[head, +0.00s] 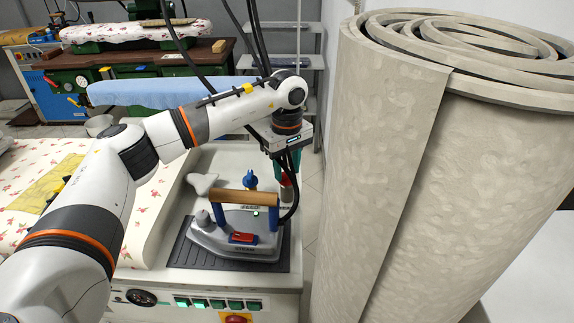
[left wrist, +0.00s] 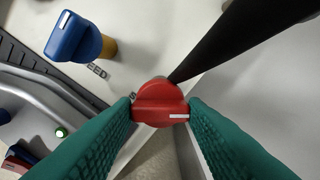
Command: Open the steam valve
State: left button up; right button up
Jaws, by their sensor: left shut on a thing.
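A red valve knob (left wrist: 160,92) with a white pointer line sits between the green fingers of my left gripper (left wrist: 161,112) in the left wrist view. The fingers close on it from both sides. Its white line points to the right there. In the head view the left gripper (head: 287,168) reaches down to the red knob (head: 286,190) at the back right of the ironing station. A blue knob (left wrist: 75,38) on a brass stem stands beside it, clear of the fingers; it also shows in the head view (head: 250,180). My right gripper is out of view.
A steam iron (head: 238,232) with a wooden handle stands on a dark ribbed mat (head: 182,252) in front of the knobs. A black hose curves close by the gripper. A large rolled carpet (head: 385,170) stands close on the right. A floral ironing board is at left.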

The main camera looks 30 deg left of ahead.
aim_at(287, 171)
pick_arm(q)
jog(key=m, duration=0.3)
jog(key=shift+m, duration=2.2)
jog(key=o, duration=1)
notch_tip(287, 171, up, 12)
